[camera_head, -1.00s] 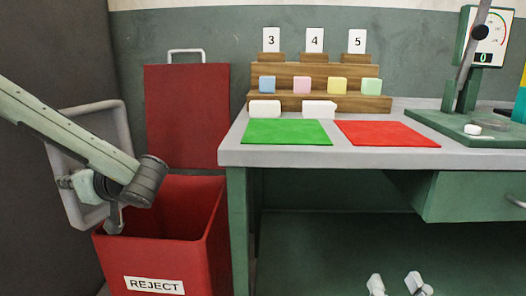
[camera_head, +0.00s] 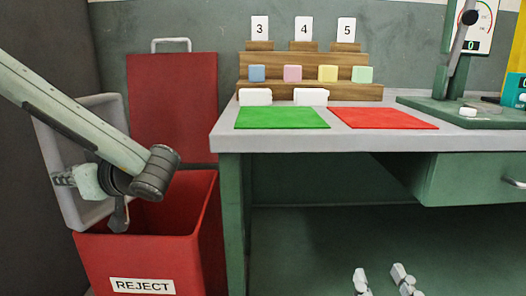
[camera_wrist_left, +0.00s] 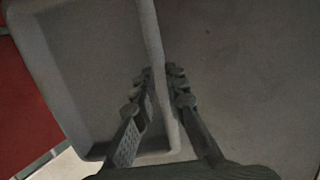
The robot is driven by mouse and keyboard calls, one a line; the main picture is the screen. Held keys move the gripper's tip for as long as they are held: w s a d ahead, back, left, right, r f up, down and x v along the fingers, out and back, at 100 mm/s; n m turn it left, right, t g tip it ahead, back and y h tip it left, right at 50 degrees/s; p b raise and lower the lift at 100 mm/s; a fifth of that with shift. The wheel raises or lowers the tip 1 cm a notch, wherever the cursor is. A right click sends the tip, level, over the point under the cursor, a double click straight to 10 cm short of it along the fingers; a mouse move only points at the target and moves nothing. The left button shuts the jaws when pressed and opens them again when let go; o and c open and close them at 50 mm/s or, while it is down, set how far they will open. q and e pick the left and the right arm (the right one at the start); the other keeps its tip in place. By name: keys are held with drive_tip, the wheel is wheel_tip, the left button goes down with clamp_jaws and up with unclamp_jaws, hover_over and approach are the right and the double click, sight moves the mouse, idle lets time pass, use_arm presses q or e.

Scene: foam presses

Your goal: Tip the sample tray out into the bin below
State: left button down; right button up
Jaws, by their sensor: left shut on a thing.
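The grey sample tray (camera_head: 47,150) is tilted steeply, almost on edge, at the left above the red bin marked REJECT (camera_head: 190,235). My left gripper (camera_head: 68,178) is shut on the tray's rim. In the left wrist view the gripper (camera_wrist_left: 160,82) has a finger on each side of the tray wall, and the part of the tray (camera_wrist_left: 85,85) that shows is bare. My left arm hides part of the tray in the head view, and the bin's floor is hidden. My right gripper (camera_head: 383,281) shows at the bottom edge, fingers apart and empty.
The bin's red lid (camera_head: 172,105) stands upright behind it. A grey bench (camera_head: 290,142) to the right carries a green mat (camera_head: 282,117), a red mat (camera_head: 382,117), a wooden step rack (camera_head: 308,91) with coloured blocks, two white blocks and a press (camera_head: 455,100). A dark wall is at the left.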

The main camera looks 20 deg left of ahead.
use_arm(q)
wheel_tip(320, 180, up, 2)
drive_tip(key=h+p, duration=0.5)
drive_tip(key=p, duration=0.3)
drive_tip(key=shift+r+g, duration=0.1)
drive_tip(key=shift+g, duration=0.3)
wheel_tip(320, 180, up, 3)
drive_tip(key=h+p, duration=0.9)
drive_tip(key=p, duration=0.3)
drive_tip(key=shift+w+g+h+p, duration=0.15)
drive_tip(key=shift+g+h+p, duration=0.15)
drive_tip(key=shift+g+p, duration=0.1)
drive_tip(key=shift+h+b, duration=0.4)
drive_tip(key=shift+h, duration=0.5)
drive_tip(key=h, duration=0.3)
drive_tip(key=shift+r+g, duration=0.3)
drive_tip(key=shift+r, duration=0.1)
